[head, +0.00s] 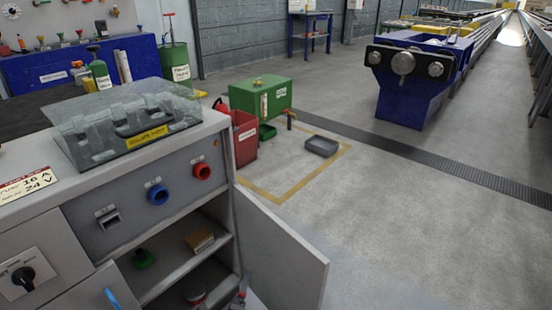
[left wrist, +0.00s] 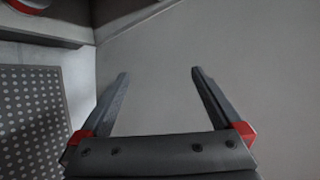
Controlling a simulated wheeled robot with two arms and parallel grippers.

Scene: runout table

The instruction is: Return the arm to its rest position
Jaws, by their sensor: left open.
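My left gripper (left wrist: 158,74) shows in the left wrist view with its two dark fingers spread apart and nothing between them. A plain grey panel fills the view behind the fingers, and I cannot tell how far away it is. In the head view, a small dark and reddish part shows at the bottom edge by the cabinet opening, possibly this gripper; it is too small to tell. My right gripper is in neither view.
A grey cabinet (head: 180,168) stands at left, its door (head: 280,250) swung open. A perforated plate (left wrist: 30,115) shows left of the fingers. Open floor (head: 420,230) lies to the right.

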